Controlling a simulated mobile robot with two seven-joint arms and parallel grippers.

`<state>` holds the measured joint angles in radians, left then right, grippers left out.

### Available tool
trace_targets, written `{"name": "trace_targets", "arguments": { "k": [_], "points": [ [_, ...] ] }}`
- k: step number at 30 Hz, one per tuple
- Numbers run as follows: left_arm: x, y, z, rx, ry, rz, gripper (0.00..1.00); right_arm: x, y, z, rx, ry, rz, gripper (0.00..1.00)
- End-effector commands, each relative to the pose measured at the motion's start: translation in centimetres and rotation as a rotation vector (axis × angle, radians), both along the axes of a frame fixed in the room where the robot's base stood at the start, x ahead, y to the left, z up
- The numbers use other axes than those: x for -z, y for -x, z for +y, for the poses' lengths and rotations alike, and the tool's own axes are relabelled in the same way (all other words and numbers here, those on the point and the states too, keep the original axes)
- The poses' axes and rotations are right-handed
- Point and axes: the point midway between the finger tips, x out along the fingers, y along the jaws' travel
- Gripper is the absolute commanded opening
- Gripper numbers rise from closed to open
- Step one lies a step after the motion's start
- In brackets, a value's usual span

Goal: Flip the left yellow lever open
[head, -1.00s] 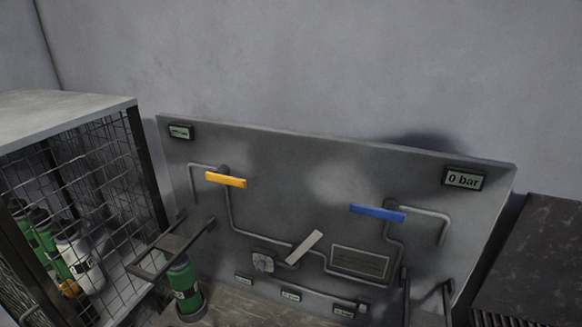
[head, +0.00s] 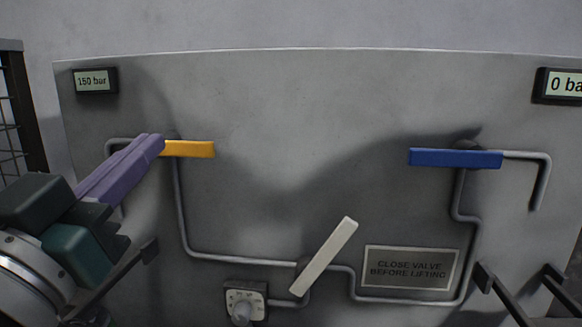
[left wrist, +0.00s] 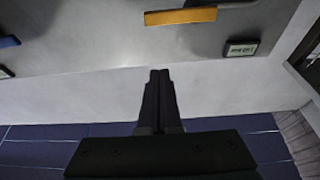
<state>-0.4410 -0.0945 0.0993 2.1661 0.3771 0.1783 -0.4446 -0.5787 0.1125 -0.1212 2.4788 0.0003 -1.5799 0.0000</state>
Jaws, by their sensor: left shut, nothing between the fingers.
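The left yellow lever (head: 190,149) lies nearly level on the grey panel, at the upper left in the head view. It also shows near the top of the left wrist view (left wrist: 181,16). My left gripper (head: 158,143) has its purple fingers shut with nothing between them. In the head view its tips overlap the lever's left end; whether they touch it I cannot tell. In the left wrist view the fingertips (left wrist: 159,72) appear apart from the lever. The lever's left end and pivot are partly hidden behind the fingers. My right gripper is not in view.
The panel (head: 290,100) also carries a blue lever (head: 455,158), a tilted white lever (head: 324,257), a knob (head: 242,306) and a "CLOSE VALVE BEFORE LIFTING" plate (head: 411,268). A display (head: 94,81) reads 150 bar; another (head: 565,85) reads 0 ba, cut off. Dark brackets project below.

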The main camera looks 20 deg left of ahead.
Motion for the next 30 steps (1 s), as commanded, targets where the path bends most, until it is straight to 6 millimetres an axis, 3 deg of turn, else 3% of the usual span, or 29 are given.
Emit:
{"name": "trace_targets", "arguments": {
  "k": [2, 17, 30],
  "points": [
    [0.3, 0.2, 0.3, -0.017, 0.001, -0.022, 0.0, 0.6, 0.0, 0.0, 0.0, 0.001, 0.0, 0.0],
    [-0.4, -0.5, 0.6, -0.022, 0.0, -0.031, 0.0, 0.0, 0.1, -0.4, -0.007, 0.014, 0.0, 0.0],
    [-3.5, -8.4, 2.5, -0.022, 0.0, -0.031, 0.0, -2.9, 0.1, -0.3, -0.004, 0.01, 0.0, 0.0]
  ]
}}
